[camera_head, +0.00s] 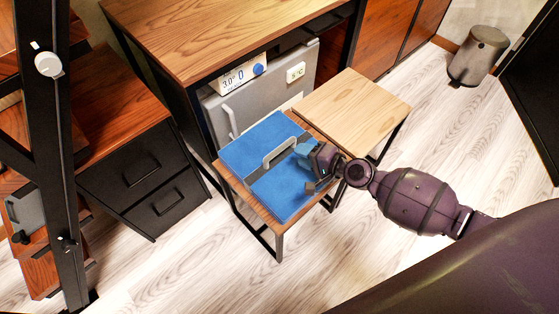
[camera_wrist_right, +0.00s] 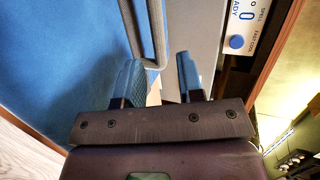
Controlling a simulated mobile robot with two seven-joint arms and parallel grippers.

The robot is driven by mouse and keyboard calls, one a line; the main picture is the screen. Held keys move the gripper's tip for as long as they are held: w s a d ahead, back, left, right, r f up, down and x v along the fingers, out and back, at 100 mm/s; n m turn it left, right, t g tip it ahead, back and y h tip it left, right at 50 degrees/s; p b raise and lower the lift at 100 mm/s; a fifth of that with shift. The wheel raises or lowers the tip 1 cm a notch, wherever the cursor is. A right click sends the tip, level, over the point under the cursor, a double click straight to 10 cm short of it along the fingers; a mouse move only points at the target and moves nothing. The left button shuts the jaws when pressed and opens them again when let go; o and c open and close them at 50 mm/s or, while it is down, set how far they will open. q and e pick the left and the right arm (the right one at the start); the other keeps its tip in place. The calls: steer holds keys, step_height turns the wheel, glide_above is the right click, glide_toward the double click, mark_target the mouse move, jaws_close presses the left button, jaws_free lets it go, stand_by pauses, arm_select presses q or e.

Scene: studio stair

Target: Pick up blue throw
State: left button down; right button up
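The blue throw (camera_head: 262,144) lies flat on a small wooden table, with a dark grey band across its middle and a pale grey loop handle (camera_head: 281,152) standing on the band. My right gripper (camera_head: 304,168) is over the right part of the throw, close to the handle. In the right wrist view the gripper (camera_wrist_right: 157,65) is open, with blue fingers apart. The bend of the handle (camera_wrist_right: 150,50) shows near the left finger, between the fingertips; I cannot tell if they touch. The throw (camera_wrist_right: 55,60) fills the left there. My left gripper is not in view.
The small table (camera_head: 238,192) stands beside a light wooden stool (camera_head: 360,105). Behind is a grey appliance (camera_head: 250,100) under a wooden desk (camera_head: 210,35). A black drawer cabinet (camera_head: 145,170) is at left. A grey bin (camera_head: 478,55) stands far right. The floor at front is clear.

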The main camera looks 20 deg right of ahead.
mark_target(281, 151)
steer(key=x, duration=0.4)
steer(key=b+x, duration=0.1)
steer(key=x, duration=0.3)
steer(key=shift+s+a+f, duration=0.1)
steer(key=shift+s+f, duration=0.1)
steer(key=shift+f, duration=0.05)
steer(key=shift+w+a, duration=0.1)
steer(key=shift+w, duration=0.2)
jaws_close()
steer(key=shift+f, duration=0.1)
stand_by(0.9)
